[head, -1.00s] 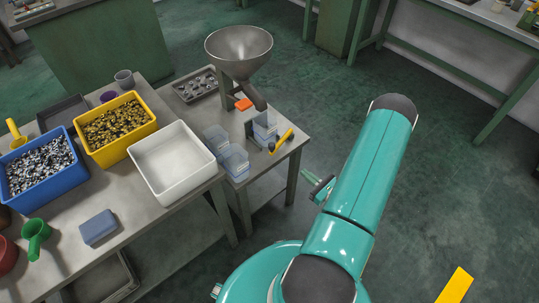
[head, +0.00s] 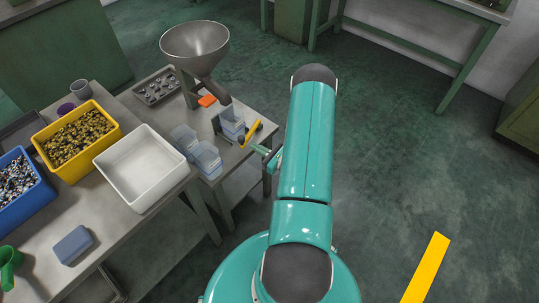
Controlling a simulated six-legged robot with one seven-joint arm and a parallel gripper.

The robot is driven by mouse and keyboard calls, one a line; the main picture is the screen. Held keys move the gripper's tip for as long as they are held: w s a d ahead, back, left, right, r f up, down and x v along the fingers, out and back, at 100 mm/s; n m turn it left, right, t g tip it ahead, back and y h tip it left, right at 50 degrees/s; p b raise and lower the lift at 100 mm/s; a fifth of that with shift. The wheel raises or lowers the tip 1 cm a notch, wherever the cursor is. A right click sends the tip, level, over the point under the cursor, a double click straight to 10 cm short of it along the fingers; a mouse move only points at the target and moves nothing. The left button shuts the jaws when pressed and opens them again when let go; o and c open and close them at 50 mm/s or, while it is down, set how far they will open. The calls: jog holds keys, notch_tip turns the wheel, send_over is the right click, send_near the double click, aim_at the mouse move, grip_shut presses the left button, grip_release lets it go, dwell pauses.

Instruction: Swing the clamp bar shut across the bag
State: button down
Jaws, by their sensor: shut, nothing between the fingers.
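The yellow clamp bar (head: 250,132) is at the right side of the bag, angled outward toward the table's right edge and not across the bag. My gripper (head: 262,150) is small in view, its tip just beside the bar near the table edge. It looks shut and empty. I cannot tell whether it touches the bar.
A grey funnel (head: 195,40) stands behind the bag, with an orange piece (head: 207,100) near its base. Clear containers (head: 196,150) stand left of the bag. A white bin (head: 140,168) and a yellow bin (head: 76,135) sit on the left table. The floor at right is open.

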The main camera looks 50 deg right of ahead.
aim_at(240, 142)
jog(key=shift+w+a, duration=0.15)
jog(key=shift+w, duration=0.7)
jog(key=shift+w+a, duration=0.1)
jog(key=shift+w, duration=0.7)
jog(key=shift+w+a+m+h, duration=0.35)
jog(key=shift+w+m+h, duration=0.15)
jog(key=shift+h, duration=0.3)
jog(key=shift+w+a, duration=0.3)
jog(key=shift+w, duration=0.45)
jog(key=shift+w+a, duration=0.3)
jog(key=shift+w, duration=0.45)
